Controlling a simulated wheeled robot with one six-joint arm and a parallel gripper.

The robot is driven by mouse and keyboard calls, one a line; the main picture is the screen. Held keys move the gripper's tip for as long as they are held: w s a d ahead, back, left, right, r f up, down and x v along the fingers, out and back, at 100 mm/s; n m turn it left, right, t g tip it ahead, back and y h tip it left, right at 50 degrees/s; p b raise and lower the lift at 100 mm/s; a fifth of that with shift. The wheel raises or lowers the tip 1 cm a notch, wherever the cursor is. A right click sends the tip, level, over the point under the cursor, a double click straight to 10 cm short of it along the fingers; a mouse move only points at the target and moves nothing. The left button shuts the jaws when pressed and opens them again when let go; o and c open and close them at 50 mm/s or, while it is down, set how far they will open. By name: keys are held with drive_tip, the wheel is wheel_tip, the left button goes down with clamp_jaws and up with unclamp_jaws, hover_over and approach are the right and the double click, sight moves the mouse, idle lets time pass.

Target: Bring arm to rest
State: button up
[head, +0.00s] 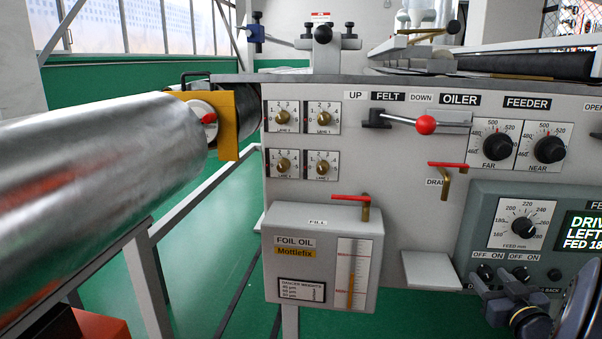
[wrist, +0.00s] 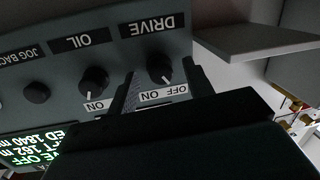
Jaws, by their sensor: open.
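The wrist picture is upside down. The lit screen (head: 585,232) is partly cut off.
A grey shelf (head: 430,270) juts out left of the panel. The FOIL OIL box (head: 322,255) sticks out further left, with a red-handled tap (head: 351,197) above. A large silver roll (head: 95,150) fills the left. A red-knobbed lever (head: 426,124) is higher up.

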drive_tip(key=m, duration=0.4)
drive_tip(key=shift+f+t+b, duration=0.15)
drive_tip(key=shift+t+b, duration=0.15)
drive_tip(key=s+p, duration=0.3)
drive_tip(key=s, duration=0.7)
drive_tip(key=shift+a, duration=0.45)
